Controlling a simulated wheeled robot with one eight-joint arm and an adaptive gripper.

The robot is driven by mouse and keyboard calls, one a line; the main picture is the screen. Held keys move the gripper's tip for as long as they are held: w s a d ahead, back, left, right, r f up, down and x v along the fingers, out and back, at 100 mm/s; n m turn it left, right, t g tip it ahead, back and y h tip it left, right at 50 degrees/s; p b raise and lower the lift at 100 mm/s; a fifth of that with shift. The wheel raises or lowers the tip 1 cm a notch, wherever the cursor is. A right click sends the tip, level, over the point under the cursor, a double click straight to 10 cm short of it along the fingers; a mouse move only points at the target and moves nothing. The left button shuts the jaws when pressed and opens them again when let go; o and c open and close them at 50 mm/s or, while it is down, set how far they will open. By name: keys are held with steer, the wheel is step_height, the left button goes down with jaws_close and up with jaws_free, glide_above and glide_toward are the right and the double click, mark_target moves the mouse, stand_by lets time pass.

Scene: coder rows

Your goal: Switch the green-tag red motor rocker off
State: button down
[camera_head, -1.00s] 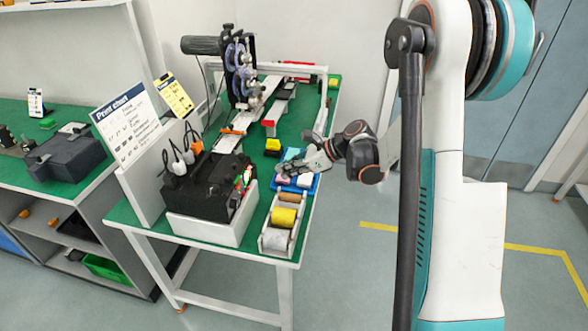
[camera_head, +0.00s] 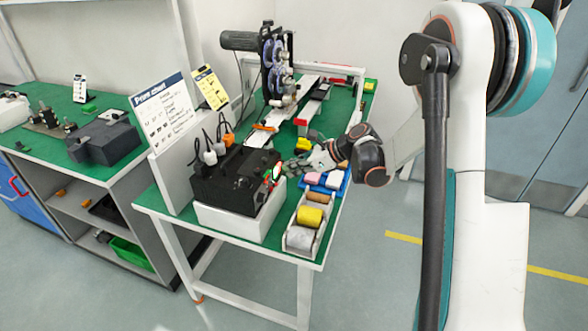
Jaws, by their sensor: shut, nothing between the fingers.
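A black control box (camera_head: 225,187) stands on a white base at the near left of the green-topped table. A small red and white part (camera_head: 276,171) and a green patch (camera_head: 267,178) show at its right-hand side; I cannot make out single rockers or tags, or the rocker's position. My gripper (camera_head: 287,168) is shut and empty. It reaches in from the right, its fingertips close to the red part. I cannot tell whether they touch it.
A blue tray (camera_head: 341,189) with small blocks lies under and beside my gripper. A holder with a yellow roll (camera_head: 309,217) stands nearer. A sign (camera_head: 163,112) and plugs with cables rise behind the box. A purple-wheeled machine (camera_head: 272,70) stands farther back.

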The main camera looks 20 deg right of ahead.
steer(key=shift+w+a+r+g+h+p, duration=0.25)
steer(key=shift+a+g+h+p, duration=0.15)
steer(key=shift+h+p, duration=0.15)
steer(key=shift+d, duration=0.1)
steer(key=shift+r+p, duration=0.45)
steer(key=shift+r, duration=0.35)
